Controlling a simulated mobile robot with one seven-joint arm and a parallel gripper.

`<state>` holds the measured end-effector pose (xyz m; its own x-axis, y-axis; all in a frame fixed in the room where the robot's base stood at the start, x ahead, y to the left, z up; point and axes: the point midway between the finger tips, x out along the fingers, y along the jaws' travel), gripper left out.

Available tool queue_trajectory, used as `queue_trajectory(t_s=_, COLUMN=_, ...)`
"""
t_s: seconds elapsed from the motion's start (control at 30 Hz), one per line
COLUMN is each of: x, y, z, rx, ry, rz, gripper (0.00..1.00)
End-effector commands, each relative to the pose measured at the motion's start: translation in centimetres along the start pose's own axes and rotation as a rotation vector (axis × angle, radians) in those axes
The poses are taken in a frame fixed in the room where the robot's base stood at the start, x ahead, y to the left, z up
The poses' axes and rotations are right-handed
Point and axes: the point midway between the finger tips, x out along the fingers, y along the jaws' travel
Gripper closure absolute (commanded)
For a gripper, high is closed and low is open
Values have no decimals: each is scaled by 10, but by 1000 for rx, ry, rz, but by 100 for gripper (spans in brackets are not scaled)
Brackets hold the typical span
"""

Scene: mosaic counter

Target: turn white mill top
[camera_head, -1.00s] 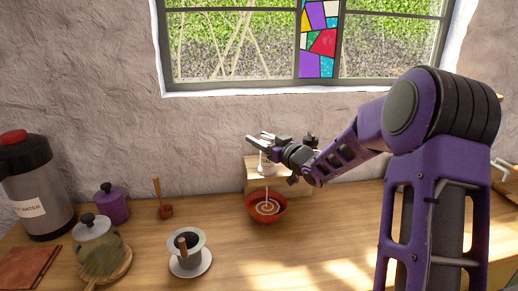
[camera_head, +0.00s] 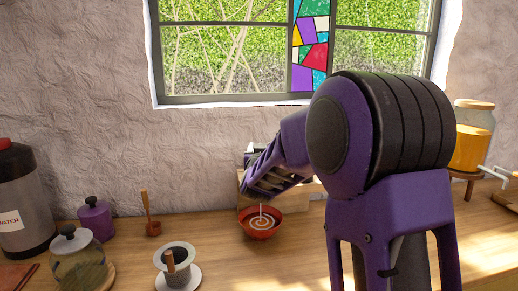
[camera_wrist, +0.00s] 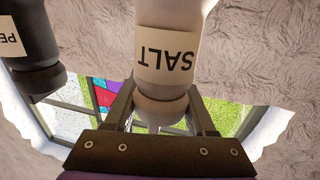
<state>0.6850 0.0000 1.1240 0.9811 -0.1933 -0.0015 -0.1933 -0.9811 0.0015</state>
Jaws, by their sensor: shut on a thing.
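In the wrist view the white mill (camera_wrist: 185,18) carries a SALT label and appears upside down. Its rounded white top (camera_wrist: 160,108) sits between the two fingers of my gripper (camera_wrist: 160,98), which is shut on it. A black mill (camera_wrist: 32,45) with a partly cut-off label stands to the left, apart from my fingers. In the head view my purple arm covers my gripper and most of the area around the mills.
A red bowl (camera_head: 258,232) with a white swirl stands on the counter below my forearm. A wooden stand (camera_head: 298,196) is behind it. A white dripper (camera_head: 174,258), a glass jar (camera_head: 77,262), a purple pot (camera_head: 95,218) and a flask (camera_head: 22,205) stand left. A drink dispenser (camera_head: 473,140) is at right.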

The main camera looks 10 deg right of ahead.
Motion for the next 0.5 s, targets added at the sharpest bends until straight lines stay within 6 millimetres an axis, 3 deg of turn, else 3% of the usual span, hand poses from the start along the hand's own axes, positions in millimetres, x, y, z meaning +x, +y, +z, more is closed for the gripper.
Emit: queue_trajectory(t_s=0.5, x=0, y=5, z=-1, rx=0, ry=2, rz=117, gripper=100)
